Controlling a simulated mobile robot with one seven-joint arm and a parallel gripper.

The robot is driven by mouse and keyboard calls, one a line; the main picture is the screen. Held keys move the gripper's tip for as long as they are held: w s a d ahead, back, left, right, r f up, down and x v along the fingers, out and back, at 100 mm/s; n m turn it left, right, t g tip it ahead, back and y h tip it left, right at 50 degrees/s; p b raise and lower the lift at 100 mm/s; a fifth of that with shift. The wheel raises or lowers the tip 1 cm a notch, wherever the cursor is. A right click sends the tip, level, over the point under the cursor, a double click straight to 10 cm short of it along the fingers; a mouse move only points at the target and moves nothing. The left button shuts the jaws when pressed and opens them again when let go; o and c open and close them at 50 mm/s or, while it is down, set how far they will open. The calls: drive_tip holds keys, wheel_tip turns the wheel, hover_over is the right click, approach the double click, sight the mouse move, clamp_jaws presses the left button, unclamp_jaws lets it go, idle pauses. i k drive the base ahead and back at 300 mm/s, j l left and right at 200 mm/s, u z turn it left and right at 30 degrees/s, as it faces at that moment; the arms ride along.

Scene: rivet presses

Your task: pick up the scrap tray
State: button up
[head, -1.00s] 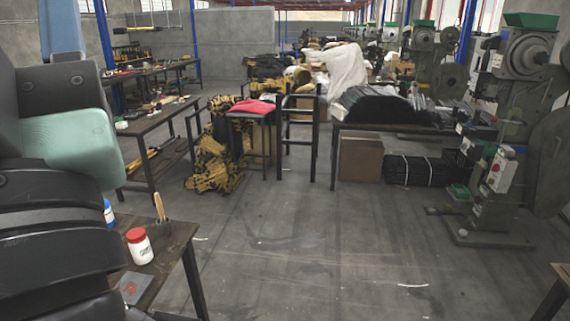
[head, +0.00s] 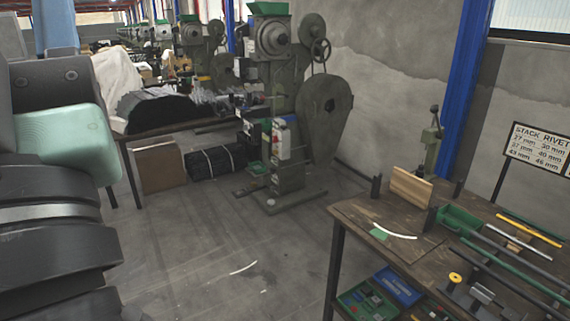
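I cannot tell for sure which thing is the scrap tray. A green open tray (head: 458,216) sits on top of the wooden workbench (head: 352,217) at the right. A dark green tray (head: 350,309) with small items in it and a blue tray (head: 398,284) lie lower down, below the bench top. A small green tray-like piece (head: 257,168) is at the left foot of the near rivet press. My gripper is not in view; only links of my arm show along the left edge.
The near rivet press (head: 279,110) stands behind the bench. Rods, a wooden block (head: 410,187) and a curved white strip (head: 394,231) lie on the bench. A carton (head: 160,166) and a black bundle (head: 216,161) stand left. The floor (head: 200,235) between is mostly clear.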

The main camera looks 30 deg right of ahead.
sight(458, 222)
drive_tip(key=l+z, duration=0.1)
drive_tip(key=z, duration=1.55)
drive_tip(key=i+z, duration=0.35)
drive_tip(key=i, duration=0.2)
